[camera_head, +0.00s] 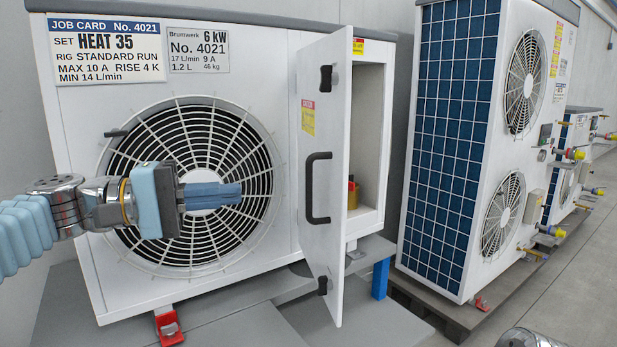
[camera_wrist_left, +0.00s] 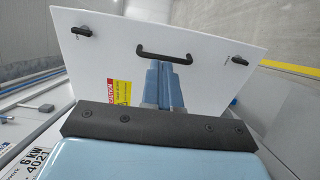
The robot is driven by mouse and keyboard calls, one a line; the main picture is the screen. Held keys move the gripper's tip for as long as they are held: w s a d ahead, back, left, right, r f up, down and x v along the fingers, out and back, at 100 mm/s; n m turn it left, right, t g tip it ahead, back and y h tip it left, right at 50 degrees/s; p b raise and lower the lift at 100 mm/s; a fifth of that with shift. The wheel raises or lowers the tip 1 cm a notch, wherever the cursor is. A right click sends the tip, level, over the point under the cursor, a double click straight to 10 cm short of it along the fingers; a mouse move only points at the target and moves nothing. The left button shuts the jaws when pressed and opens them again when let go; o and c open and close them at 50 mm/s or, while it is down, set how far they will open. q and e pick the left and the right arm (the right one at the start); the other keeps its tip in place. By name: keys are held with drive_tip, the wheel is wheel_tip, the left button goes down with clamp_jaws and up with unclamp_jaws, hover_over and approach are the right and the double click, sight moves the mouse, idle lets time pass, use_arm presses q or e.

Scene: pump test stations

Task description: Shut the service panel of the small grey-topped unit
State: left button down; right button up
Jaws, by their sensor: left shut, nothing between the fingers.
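The small grey-topped unit (camera_head: 75,130) stands at the left with a round fan grille in its front. Its white service panel (camera_head: 312,190) is swung open at the right end, with a black handle (camera_head: 318,188) and two black latches. The panel also shows in the left wrist view (camera_wrist_left: 200,75), its handle (camera_wrist_left: 168,50) beyond my fingertips. Behind the panel is an open compartment (camera_head: 368,130) with a brass part at the bottom. My left gripper (camera_head: 238,193) is shut and empty, in front of the fan grille, pointing right toward the panel and apart from it in the head view.
A taller unit with a blue finned side (camera_head: 447,140) and two fans stands to the right, with further units behind it. A grey plinth (camera_head: 240,325) and a red foot (camera_head: 168,325) lie below the small unit. Open floor (camera_head: 580,270) is at the right.

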sight(338, 183)
use_arm(q)
drive_tip(key=p+x, duration=0.2)
drive_tip(key=x, duration=1.1)
drive_tip(key=shift+r, duration=0.1)
drive_tip(key=shift+w+d, duration=0.2)
drive_tip(key=shift+d, duration=0.25)
